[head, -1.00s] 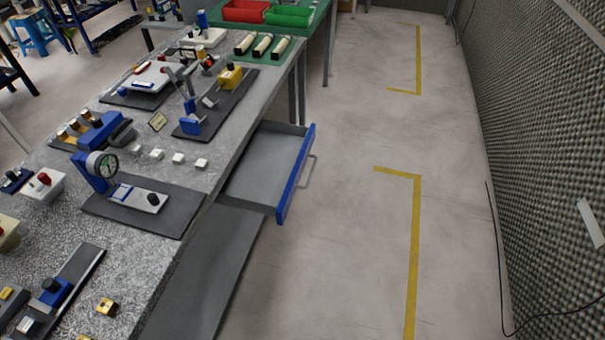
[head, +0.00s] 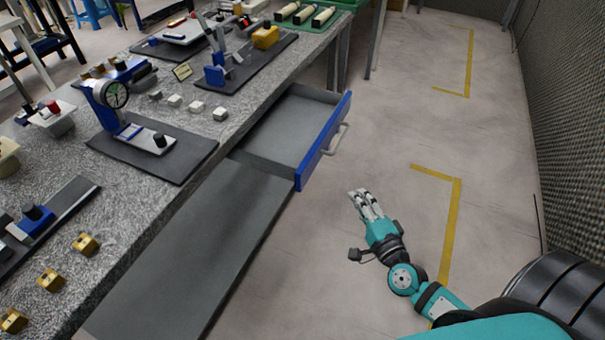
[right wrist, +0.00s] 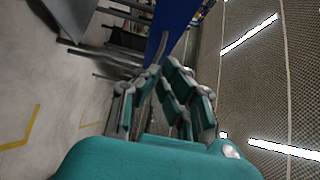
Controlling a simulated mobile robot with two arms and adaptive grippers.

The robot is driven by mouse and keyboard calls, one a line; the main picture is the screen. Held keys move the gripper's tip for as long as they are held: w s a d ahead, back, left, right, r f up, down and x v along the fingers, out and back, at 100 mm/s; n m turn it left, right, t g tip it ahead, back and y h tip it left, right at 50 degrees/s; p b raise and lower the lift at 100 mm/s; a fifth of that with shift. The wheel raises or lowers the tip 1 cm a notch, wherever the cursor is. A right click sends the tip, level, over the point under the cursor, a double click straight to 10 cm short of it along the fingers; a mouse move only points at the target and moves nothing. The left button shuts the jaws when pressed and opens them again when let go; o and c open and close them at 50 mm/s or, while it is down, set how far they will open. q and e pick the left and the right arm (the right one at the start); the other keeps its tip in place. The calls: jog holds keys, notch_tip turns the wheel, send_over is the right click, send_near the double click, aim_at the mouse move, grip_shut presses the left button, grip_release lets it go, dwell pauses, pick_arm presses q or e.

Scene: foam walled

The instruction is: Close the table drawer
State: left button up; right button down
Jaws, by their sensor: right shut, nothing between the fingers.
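The table drawer (head: 324,145) is pulled out from the right side of the grey speckled table (head: 132,212). It has a blue front, an empty-looking grey inside and a pale handle (head: 340,138) on the front's outer face. My right gripper (head: 363,194) is in the head view, below and right of the drawer front, apart from it. Its fingers are shut and empty, pointing up toward the drawer. In the right wrist view, the fingers (right wrist: 163,75) show with the blue drawer front (right wrist: 178,27) beyond them. My left gripper is not in view.
A dial gauge (head: 116,93) on a dark mat, small white blocks (head: 197,105) and other fixtures stand on the table. A grey lower shelf (head: 195,240) juts below the drawer. Open floor with yellow markings (head: 456,215) lies to the right, bounded by a textured wall (head: 567,150).

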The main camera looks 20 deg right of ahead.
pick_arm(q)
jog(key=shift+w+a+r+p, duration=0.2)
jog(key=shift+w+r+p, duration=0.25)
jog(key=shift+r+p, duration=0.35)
pick_arm(e)
jog(key=shift+w+a, duration=0.3)
jog(key=shift+w, duration=1.85)
jog(key=shift+w+a, duration=0.25)
jog(key=shift+w, duration=1.95)
jog(key=shift+w+a, duration=0.3)
jog(key=shift+w, duration=1.85)
jog(key=shift+a+r, duration=0.1)
